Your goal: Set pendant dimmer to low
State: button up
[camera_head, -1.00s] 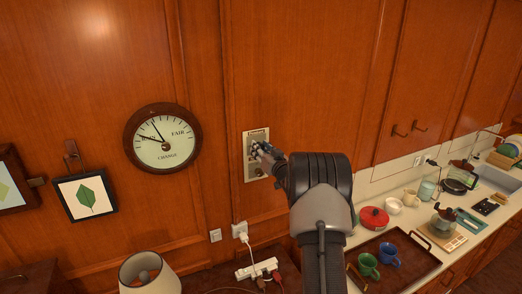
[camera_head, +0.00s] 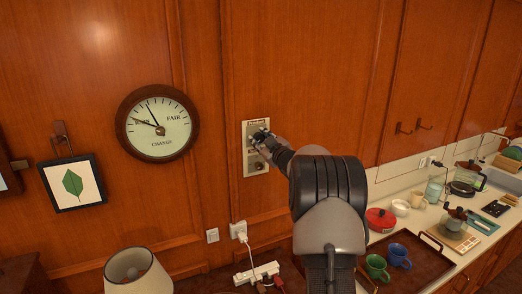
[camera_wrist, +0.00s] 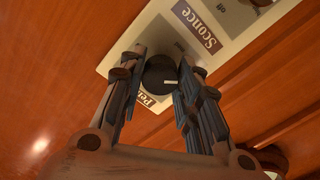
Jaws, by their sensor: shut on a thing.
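A pale wall panel (camera_head: 247,168) is mounted on the wood wall, right of the round dial. My gripper (camera_head: 260,137) is at its upper half and hides part of it. In the wrist view, my gripper (camera_wrist: 160,82) has its two fingers on either side of a round dark knob (camera_wrist: 160,70) with a short white mark, shut on it. A label starting "Pen" (camera_wrist: 156,102) is partly hidden by the fingers beside this knob. A "Sconce" label (camera_wrist: 197,30) is on the same panel (camera_wrist: 130,45). A lower dark knob (camera_head: 258,166) is free.
A round dial (camera_head: 158,123) and a framed leaf picture (camera_head: 73,184) hang to the left. A lamp (camera_head: 138,272) and a power strip (camera_head: 256,274) are below. A counter at right holds a tray (camera_head: 421,270) with mugs and a red pot (camera_head: 379,220).

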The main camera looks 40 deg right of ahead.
jog(key=n+b, duration=0.1)
jog(key=n, duration=0.1)
jog(key=n+b, duration=0.1)
jog(key=b, duration=0.1)
jog(key=shift+f+n, duration=0.2)
jog(key=shift+n, duration=0.2)
jog(key=n+b, duration=0.3)
jog(key=shift+n, duration=0.3)
jog(key=n+b, duration=0.4)
jog(key=n, duration=0.2)
jog(key=shift+b, duration=0.4)
jog(key=n+b, duration=0.4)
jog(key=n, duration=0.3)
jog(key=shift+n, duration=0.3)
jog(key=n+b, duration=0.3)
jog(key=n, duration=0.3)
jog(key=shift+n, duration=0.4)
jog(key=o, duration=1.1)
jog(key=shift+r, duration=0.1)
jog(key=shift+c, duration=0.2)
